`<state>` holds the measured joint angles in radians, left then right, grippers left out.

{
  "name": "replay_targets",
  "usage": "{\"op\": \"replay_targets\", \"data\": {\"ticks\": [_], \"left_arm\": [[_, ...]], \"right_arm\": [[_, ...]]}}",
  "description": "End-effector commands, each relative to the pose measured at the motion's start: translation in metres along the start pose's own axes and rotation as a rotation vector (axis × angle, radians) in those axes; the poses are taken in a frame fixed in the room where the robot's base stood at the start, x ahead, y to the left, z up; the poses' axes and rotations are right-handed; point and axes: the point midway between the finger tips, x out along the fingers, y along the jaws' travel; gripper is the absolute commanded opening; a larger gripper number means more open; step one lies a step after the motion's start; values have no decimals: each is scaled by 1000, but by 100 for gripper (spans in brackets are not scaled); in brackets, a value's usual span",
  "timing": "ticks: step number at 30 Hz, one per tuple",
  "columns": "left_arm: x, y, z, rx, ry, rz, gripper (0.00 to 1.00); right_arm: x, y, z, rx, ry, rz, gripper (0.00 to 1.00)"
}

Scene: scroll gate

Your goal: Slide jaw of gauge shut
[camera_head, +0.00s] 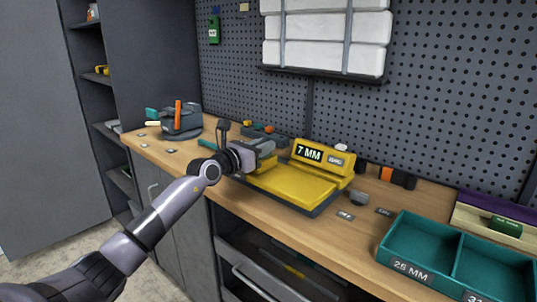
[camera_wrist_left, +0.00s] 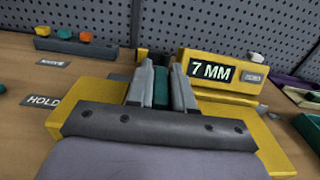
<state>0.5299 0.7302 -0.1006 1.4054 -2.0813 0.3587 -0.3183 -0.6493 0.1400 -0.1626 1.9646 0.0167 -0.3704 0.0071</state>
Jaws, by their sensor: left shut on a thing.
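The yellow gauge (camera_head: 292,187) lies on the workbench, with a raised display block (camera_head: 322,157) at its back reading 7 MM. The display also shows in the left wrist view (camera_wrist_left: 211,71). My left gripper (camera_head: 266,148) is over the left part of the gauge. In the left wrist view, its two fingers (camera_wrist_left: 160,72) are shut on an upright teal piece (camera_wrist_left: 160,90), which seems to be a grip on the gauge's jaw. The gripper body hides the lower part of this piece and much of the gauge bed. My right gripper is not in view.
A teal divided tray (camera_head: 415,240) marked 25 MM stands at the front right of the wooden workbench (camera_head: 240,206). A grey device with an orange upright (camera_head: 178,118) stands at the far left. Small blocks lie behind the gauge, before the pegboard (camera_head: 440,100).

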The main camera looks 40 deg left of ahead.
Motion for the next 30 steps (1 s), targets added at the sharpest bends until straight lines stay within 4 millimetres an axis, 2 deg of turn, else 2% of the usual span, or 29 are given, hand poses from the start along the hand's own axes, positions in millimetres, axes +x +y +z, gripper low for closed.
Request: {"op": "replay_targets", "data": {"ticks": [14,15,16,26,30], "left_arm": [[0,8,1,2,-1,7,0],[-1,8,1,2,-2,7,34],[-1,8,1,2,-2,7,43],[-1,5,0,0,0,2,43],[-8,5,0,2,1,2,43]], "right_arm": [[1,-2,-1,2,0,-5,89],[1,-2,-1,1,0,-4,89],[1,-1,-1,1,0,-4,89],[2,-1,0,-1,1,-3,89],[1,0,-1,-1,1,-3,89]]}}
